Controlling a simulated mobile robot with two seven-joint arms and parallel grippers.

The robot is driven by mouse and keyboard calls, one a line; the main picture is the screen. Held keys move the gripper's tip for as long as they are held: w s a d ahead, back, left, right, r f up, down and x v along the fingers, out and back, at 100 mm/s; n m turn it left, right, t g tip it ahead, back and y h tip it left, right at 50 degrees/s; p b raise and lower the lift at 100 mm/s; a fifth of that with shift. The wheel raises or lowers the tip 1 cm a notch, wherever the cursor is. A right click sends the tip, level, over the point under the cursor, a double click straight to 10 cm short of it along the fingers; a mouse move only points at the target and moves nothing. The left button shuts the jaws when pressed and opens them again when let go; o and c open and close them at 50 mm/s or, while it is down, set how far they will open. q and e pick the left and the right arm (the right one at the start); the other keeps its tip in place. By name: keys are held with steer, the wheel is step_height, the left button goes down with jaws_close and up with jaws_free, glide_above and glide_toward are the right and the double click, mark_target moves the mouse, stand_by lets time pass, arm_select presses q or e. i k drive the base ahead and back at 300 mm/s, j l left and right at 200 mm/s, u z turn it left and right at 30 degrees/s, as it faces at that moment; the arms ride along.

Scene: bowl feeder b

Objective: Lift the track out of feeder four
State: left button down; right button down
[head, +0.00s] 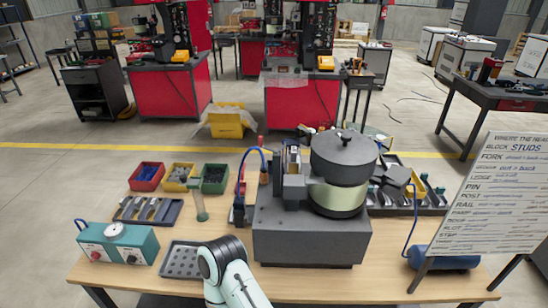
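A bowl feeder stands in the middle of the wooden bench, with a dark lidded bowl (343,158) above a pale green band on a grey box base (310,237). No feeder number is readable on it. A narrow upright assembly with metal parts (292,170) stands at the left side of the bowl; it may hold the track, but I cannot tell the track's outline or fixing at this size. One of my arms, white with a dark joint, rises at the bottom edge in front of the bench. Neither gripper shows in the view.
Red (147,176), yellow (179,177) and green (215,178) bins and a dark tray (148,210) lie left. A teal gauge box (117,243) and grey perforated tray (182,260) are nearer. A blue cylinder (443,256) and lettered board (490,200) stand right.

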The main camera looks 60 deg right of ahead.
mark_target(293, 160)
steer(key=z, duration=2.25)
